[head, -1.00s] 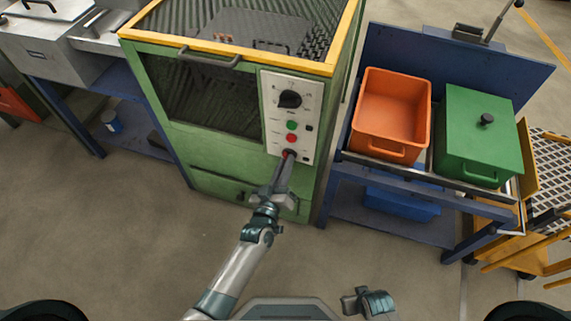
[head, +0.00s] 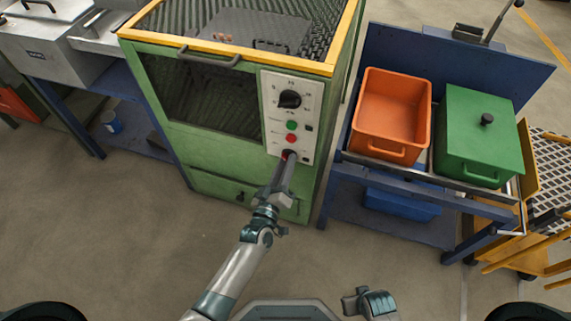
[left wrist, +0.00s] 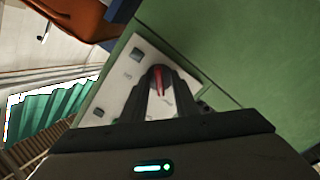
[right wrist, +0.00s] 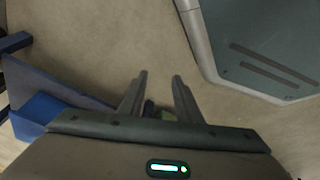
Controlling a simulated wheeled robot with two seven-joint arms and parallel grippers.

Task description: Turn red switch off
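The white control panel (head: 277,86) is on the front of the green furnace (head: 215,165). It has a black knob (head: 290,99), a green button (head: 291,125), a red button (head: 291,138) and, lowest, the red switch (head: 289,154). My left gripper (head: 287,159) is at the red switch. My right gripper (right wrist: 159,77) is open and empty, low over the floor.
A blue bench (head: 340,192) to the right holds an orange bin (head: 390,146) and a green lidded box (head: 480,140). A blue bin (head: 402,205) is underneath. A grey box (head: 37,56) stands at left. The floor before the furnace is clear.

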